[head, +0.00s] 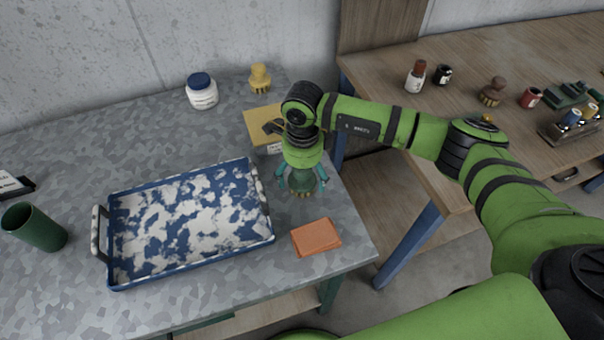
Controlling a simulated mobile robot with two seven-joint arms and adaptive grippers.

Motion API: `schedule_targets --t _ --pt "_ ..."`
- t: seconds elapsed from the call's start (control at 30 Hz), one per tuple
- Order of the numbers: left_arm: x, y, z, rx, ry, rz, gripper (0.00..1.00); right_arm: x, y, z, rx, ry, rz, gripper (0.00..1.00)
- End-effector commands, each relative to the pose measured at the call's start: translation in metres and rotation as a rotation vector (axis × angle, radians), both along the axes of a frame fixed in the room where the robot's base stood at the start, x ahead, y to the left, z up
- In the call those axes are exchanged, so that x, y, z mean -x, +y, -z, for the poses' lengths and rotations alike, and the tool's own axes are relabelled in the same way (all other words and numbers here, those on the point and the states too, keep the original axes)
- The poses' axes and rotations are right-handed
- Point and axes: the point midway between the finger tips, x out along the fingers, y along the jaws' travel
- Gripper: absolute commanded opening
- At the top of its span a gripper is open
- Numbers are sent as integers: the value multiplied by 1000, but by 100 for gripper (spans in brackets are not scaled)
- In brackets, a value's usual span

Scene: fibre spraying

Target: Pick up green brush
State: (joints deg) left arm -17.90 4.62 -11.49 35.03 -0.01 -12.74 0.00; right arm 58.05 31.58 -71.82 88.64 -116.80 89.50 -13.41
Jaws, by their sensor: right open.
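The green brush (303,184) stands on the grey metal table, right of the blue tray, with tan bristles showing at its foot. My right gripper (302,182) is directly above it, pointing down. Its two teal fingers are spread, one on each side of the brush. I cannot tell whether the fingers touch it. The upper part of the brush is hidden by the gripper. My left gripper is not in view.
A blue tray (112,218) with white patches lies left of the brush. A wooden workbench (480,55) is at right.

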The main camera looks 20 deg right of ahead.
Motion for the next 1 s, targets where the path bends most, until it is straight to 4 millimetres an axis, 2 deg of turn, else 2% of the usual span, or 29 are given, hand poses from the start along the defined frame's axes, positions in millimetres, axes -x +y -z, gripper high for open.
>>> schedule_targets --t 0.17,0.23,0.33,0.77,0.87,1.0 --pt "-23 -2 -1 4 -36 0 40 0 0 1 0 0 0 91" --pt "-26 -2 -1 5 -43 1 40 0 0 1 0 0 0 71" --pt "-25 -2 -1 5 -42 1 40 0 0 1 0 0 0 31" --pt "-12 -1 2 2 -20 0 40 0 0 -1 1 1 0 29" --pt "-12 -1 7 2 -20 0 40 0 0 -7 0 0 0 29" --pt "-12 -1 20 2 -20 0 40 -2 0 -27 -1 -7 0 29"
